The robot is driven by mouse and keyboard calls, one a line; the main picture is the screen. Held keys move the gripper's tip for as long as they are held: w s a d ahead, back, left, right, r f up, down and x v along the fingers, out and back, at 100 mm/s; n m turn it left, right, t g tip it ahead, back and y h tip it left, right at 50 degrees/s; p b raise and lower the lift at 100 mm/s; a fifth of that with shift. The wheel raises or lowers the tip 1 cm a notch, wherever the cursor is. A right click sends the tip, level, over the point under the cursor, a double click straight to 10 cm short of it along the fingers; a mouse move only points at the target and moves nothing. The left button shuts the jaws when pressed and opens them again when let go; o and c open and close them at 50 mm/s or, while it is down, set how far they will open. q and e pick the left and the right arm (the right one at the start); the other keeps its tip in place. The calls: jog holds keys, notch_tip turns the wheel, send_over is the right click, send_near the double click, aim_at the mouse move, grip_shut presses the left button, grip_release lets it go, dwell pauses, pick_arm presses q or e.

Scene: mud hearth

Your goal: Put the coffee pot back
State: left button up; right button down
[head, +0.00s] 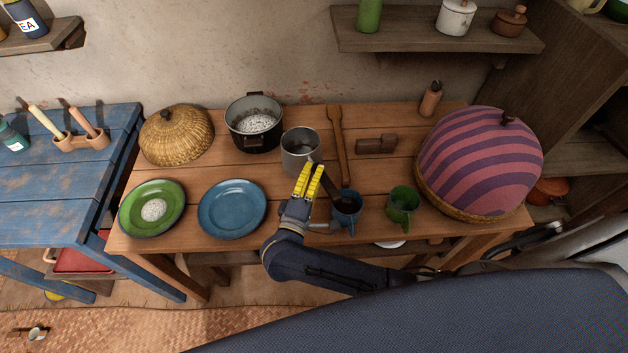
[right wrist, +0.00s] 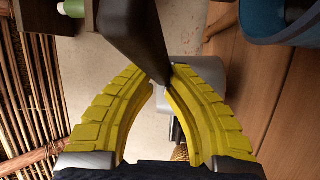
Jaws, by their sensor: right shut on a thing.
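The coffee pot (head: 300,155) is a grey metal pot with a long dark handle (head: 329,184), at the middle of the wooden table. My right gripper (head: 313,168) has its yellow fingers shut on the handle close to the pot. In the right wrist view the dark handle (right wrist: 133,38) runs between the fingertips, with the grey pot (right wrist: 187,74) partly hidden behind them. I cannot tell whether the pot's base touches the table. My left gripper is out of view.
A black pot (head: 254,138) stands left of the coffee pot. A blue mug (head: 346,212) and green mug (head: 402,204) stand at the front. A wooden spoon (head: 338,150) lies to the right. Blue plate (head: 231,232), green plate (head: 130,218), woven dome (head: 176,130) and striped dome (head: 478,160) surround them.

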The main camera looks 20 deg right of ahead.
jog(key=shift+f, duration=1.95)
jog(key=c, duration=1.4)
grip_release()
jog(key=shift+c, duration=0.2)
jog(key=v, duration=1.2)
